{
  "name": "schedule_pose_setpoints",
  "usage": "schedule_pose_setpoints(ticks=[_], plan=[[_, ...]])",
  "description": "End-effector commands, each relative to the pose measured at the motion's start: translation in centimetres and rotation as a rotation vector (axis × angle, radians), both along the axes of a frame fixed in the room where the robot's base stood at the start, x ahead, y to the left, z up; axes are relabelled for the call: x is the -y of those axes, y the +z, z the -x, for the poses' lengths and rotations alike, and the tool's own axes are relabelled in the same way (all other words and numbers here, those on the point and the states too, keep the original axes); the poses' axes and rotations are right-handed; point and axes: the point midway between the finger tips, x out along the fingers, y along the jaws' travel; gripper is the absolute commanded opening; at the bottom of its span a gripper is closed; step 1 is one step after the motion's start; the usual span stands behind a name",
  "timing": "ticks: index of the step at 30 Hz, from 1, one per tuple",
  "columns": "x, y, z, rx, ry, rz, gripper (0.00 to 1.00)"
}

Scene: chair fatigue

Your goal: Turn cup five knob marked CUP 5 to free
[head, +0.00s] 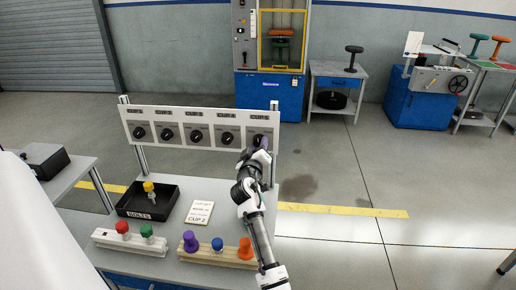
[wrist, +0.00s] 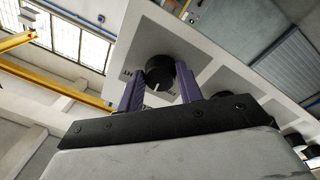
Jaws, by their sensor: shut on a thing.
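A white upright panel (head: 180,113) carries a row of several black round knobs on grey plates, each with a label above it that is too small to read. The rightmost knob (head: 257,138) is partly covered by my gripper (head: 262,145). In the wrist view, the two purple fingers of my gripper (wrist: 160,75) stand on either side of a black knob (wrist: 158,70) and are shut on it. A short white pointer mark shows on the knob's face. Its plate lettering is mostly hidden, so I cannot read its setting.
Below the panel, the bench holds a black tray (head: 125,205) with a yellow-topped piece, and a card (head: 200,212) reading CUP 2. A white block (head: 110,241) and a wooden block (head: 205,255) hold coloured pegs at the front. Floor right of the bench is clear.

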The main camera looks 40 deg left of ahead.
Motion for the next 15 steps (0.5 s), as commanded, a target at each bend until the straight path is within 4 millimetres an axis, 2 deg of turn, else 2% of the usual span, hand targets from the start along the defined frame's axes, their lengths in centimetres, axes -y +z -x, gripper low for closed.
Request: schedule_pose_setpoints(ticks=[15], plan=[[0.20,0.33,-0.16,0.240,0.000,0.389,0.13]])
